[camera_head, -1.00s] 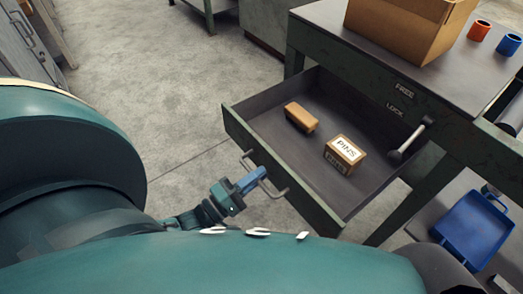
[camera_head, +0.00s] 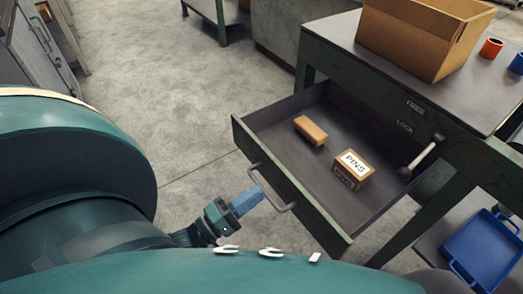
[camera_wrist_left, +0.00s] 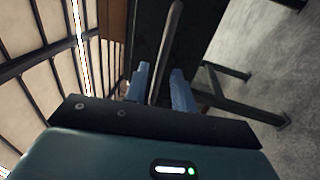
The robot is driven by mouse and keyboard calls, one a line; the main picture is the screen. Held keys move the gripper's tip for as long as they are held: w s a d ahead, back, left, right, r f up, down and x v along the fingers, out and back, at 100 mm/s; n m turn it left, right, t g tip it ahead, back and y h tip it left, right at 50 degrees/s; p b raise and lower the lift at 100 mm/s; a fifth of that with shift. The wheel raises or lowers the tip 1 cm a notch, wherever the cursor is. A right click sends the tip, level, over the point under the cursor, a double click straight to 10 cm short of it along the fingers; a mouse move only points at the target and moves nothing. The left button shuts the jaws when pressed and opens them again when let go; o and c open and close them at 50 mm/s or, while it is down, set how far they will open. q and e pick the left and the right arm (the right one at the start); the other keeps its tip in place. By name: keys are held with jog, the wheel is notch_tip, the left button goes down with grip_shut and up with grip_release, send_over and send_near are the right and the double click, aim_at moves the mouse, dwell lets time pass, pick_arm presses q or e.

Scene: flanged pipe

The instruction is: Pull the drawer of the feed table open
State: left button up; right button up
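The feed table (camera_head: 336,50) is dark green, and its drawer (camera_head: 290,185) stands well open. The drawer holds a plain tan block (camera_head: 311,131) and a box marked PINS (camera_head: 352,172). A bar handle (camera_head: 272,199) is on the drawer front. My left gripper (camera_head: 260,192) is at the handle, its blue fingertips close to the bar. In the left wrist view the fingers are apart, with the bar (camera_wrist_left: 166,50) running between them and gaps showing. It looks open, not clamped. My right gripper is not in view.
A lever (camera_head: 422,156) is on the table front near the FREE and LOCK labels. An open cardboard box (camera_head: 410,45), an orange cup (camera_head: 490,48) and a blue cup stand on top. A blue bin (camera_head: 480,250) is lower right. The floor left of the drawer is clear.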

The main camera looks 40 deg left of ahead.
pick_arm(q)
jog(key=v, duration=1)
